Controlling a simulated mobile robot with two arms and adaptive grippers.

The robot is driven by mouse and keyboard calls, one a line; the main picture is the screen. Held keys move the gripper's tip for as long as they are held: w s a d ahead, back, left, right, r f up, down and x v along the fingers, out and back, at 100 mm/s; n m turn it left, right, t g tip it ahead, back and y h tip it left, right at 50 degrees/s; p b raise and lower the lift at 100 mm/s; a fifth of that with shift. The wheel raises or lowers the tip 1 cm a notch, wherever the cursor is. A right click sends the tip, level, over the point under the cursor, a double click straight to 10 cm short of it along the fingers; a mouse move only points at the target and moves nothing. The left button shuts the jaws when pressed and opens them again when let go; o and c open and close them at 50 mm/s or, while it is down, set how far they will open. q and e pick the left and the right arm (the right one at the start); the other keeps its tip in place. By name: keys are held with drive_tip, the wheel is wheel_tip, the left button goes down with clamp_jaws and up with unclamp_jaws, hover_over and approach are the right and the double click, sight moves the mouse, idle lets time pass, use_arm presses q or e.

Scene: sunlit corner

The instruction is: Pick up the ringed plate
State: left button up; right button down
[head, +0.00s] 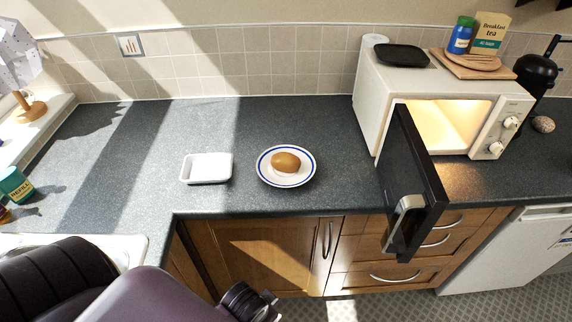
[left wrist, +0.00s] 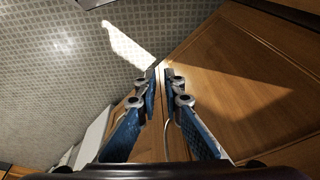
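The ringed plate (head: 308,171) is white with a blue ring near its rim and lies flat on the dark counter in the head view. A brown, rounded food item (head: 286,162) sits on it, hiding its middle. My left gripper (head: 270,302) is at the bottom of the head view, in front of the cabinet and below the counter edge, well apart from the plate. In the left wrist view its two fingers (left wrist: 162,80) come together at the tips with nothing between them. The plate is not in that view. My right gripper is in neither view.
A white rectangular dish (head: 207,168) lies left of the plate. A microwave (head: 377,90) stands to the right; its dark open door (head: 413,170) juts past the counter edge. A tiled wall is behind. Counter (head: 270,118) behind the plate is clear.

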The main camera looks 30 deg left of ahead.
use_arm(q)
drive_tip(key=w+a+r+m+t+y, duration=0.2)
drive_tip(key=w+a+r, duration=0.1)
drive_tip(key=w+r, duration=0.2)
drive_tip(key=w+a+r+m+t+y+p, duration=0.1)
drive_tip(key=w+a+r+m+t+y, duration=0.1)
drive_tip(key=w+r, duration=0.3)
drive_tip(key=w+a+r+m+t+y, duration=0.1)
drive_tip(key=w+a+r+m+y, duration=0.1)
drive_tip(key=w+a+r, duration=0.3)
drive_tip(key=shift+w+r+t+y, duration=0.25)
drive_tip(key=shift+r+y, duration=0.1)
drive_tip(key=shift+r, duration=0.5)
drive_tip(key=shift+w+r+t+y, duration=0.2)
drive_tip(key=shift+r+y, duration=0.15)
drive_tip(key=shift+r, duration=0.45)
drive_tip(key=m+t+y, duration=0.1)
drive_tip(key=m+t, duration=0.1)
drive_tip(key=m, duration=0.2)
approach(279, 194)
drive_tip(key=w+a+r, duration=0.1)
drive_tip(key=w+r, duration=0.1)
drive_tip(key=b+x, duration=0.2)
drive_tip(key=x, duration=0.4)
drive_tip(key=shift+w+a+f+b, duration=0.15)
drive_tip(key=shift+a+f+b, duration=0.1)
drive_tip(key=shift+a+b, duration=0.15)
drive_tip(key=shift+w+a+f, duration=0.1)
drive_tip(key=shift+w+a, duration=0.25)
clamp_jaws()
